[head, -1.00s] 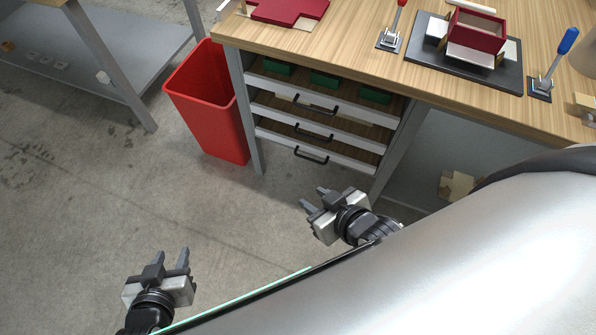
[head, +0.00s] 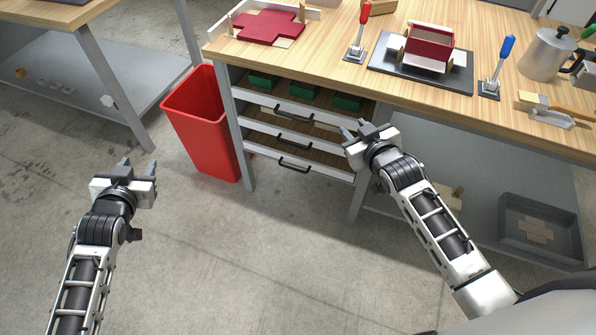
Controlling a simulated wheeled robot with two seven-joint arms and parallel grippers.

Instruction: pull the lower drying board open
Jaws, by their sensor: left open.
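The lower drying board (head: 325,173) is the lowest of a stack of boards under the workbench, with a white front and a black bar handle (head: 293,165). The boards above it have similar handles; the upper handle (head: 271,116) and middle handle (head: 295,142) show. The lower board looks in line with the stack. My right gripper (head: 356,129) is in front of the stack's right end, right of the handles, with its fingers apart and empty. It hides part of the board fronts there. My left gripper (head: 138,166) is open and empty over the floor, far left of the stack.
A red bin (head: 205,125) stands just left of the stack. Green boxes (head: 305,90) sit on the top board. The workbench top (head: 330,40) holds a former with a red box (head: 430,48) and levers. The floor in front is clear.

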